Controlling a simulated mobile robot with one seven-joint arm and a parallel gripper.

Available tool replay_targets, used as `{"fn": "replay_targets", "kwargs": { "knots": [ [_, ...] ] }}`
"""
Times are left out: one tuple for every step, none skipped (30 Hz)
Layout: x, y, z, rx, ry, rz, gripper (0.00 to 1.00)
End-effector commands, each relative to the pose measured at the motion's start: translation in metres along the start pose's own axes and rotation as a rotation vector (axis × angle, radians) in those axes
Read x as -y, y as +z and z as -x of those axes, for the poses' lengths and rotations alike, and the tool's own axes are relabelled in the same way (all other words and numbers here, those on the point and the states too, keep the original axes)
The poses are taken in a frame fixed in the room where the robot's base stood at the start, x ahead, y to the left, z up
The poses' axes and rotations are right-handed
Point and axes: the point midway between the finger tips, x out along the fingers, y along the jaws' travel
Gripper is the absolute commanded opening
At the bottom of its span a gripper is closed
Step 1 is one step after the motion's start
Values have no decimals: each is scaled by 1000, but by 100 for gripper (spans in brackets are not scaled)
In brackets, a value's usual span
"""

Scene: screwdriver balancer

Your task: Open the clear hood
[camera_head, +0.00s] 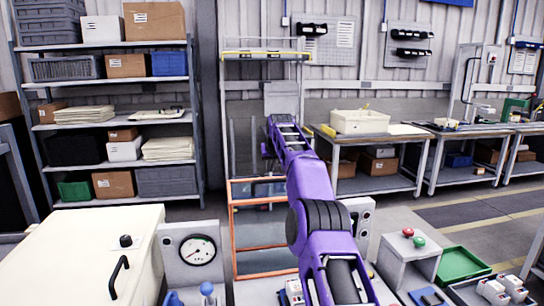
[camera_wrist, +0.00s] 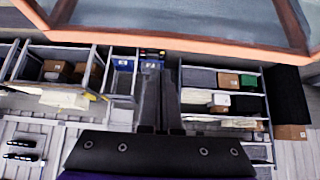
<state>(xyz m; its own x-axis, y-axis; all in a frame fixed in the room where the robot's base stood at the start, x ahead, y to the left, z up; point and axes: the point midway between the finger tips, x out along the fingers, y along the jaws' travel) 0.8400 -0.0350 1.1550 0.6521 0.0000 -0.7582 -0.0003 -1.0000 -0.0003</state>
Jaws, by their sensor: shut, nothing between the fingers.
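The clear hood (camera_head: 258,228) has an orange frame with see-through panels and stands in the middle of the head view, left of my purple arm. The arm hides its right part. In the wrist view, the orange frame edge (camera_wrist: 170,42) and clear panes of the hood cross the top of the picture. In the head view the fingertips cannot be made out.
A cream cabinet (camera_head: 75,260) with a black handle (camera_head: 119,274) and a pressure gauge (camera_head: 198,251) stand at the front left. A grey button box (camera_head: 408,255), a green tray (camera_head: 465,268) and white parts (camera_head: 500,289) are at the right. Shelves (camera_head: 115,128) and workbenches (camera_head: 375,133) line the back.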

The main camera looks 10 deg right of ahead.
Motion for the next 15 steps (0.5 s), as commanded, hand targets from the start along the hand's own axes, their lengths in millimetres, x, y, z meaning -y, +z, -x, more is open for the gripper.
{"fn": "replay_targets", "kwargs": {
  "knots": [
    [0,-1,-4,3,0,0,0],
    [0,-1,-4,0,0,0,0],
    [0,1,-4,1,0,1,0],
    [-1,1,-3,0,1,1,0],
    [-1,2,-2,0,1,1,0],
    [-1,3,-2,2,1,1,0],
    [-1,3,-1,1,1,1,0],
    [-1,4,0,1,1,1,0],
    [-1,5,0,2,0,1,0],
    [-1,5,1,1,0,1,0],
    [-1,7,2,1,0,0,0],
    [0,8,3,2,0,0,0],
    [0,9,4,1,0,0,0],
    [-1,10,5,1,0,0,0],
    [-1,12,6,1,0,0,0]
  ]
}}
